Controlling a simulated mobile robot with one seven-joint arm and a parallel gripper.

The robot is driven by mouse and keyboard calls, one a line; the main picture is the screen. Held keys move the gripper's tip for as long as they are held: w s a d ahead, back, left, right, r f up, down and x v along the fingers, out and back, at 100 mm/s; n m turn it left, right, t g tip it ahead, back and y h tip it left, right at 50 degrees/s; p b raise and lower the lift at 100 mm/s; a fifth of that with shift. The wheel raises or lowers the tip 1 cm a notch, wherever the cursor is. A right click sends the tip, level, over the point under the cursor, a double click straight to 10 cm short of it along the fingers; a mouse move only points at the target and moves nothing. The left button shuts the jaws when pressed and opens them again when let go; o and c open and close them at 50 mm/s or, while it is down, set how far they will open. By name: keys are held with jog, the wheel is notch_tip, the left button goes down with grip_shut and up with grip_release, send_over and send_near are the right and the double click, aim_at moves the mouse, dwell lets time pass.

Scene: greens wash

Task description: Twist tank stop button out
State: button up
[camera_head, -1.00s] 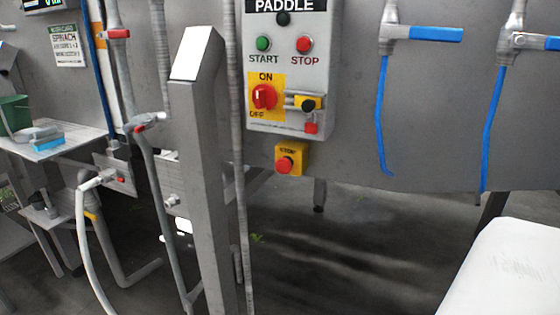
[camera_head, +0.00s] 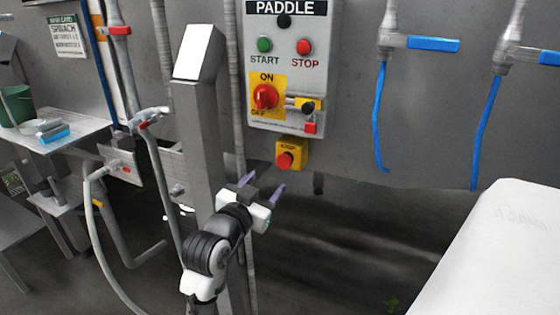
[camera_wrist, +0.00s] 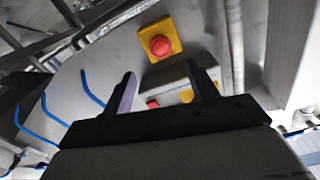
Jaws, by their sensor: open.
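The tank stop button is a red mushroom button (camera_head: 285,160) on a yellow box (camera_head: 303,153), just below the paddle control panel in the head view. In the wrist view the red button (camera_wrist: 160,46) on its yellow box (camera_wrist: 176,37) shows beyond the fingertips, near the top. My gripper (camera_head: 264,184) is open and empty, with its two purplish fingers pointing up, below and slightly left of the button. It is apart from the button. The fingers (camera_wrist: 165,84) also show in the wrist view, spread apart. Whether the button is pressed in cannot be told.
The paddle panel (camera_head: 335,60) has start, stop and a red on/off switch (camera_head: 265,96) with a padlock beside it. A grey post (camera_head: 193,130) stands left of my gripper. Blue hoses (camera_head: 378,120) hang to the right. A white surface (camera_head: 505,260) is at lower right.

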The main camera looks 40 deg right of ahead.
aim_at(282, 164)
jog(key=p+x, duration=0.3)
jog(key=x, duration=0.6)
jog(key=shift+w+d, duration=0.15)
jog(key=shift+d, duration=0.15)
jog(key=shift+c, duration=0.2)
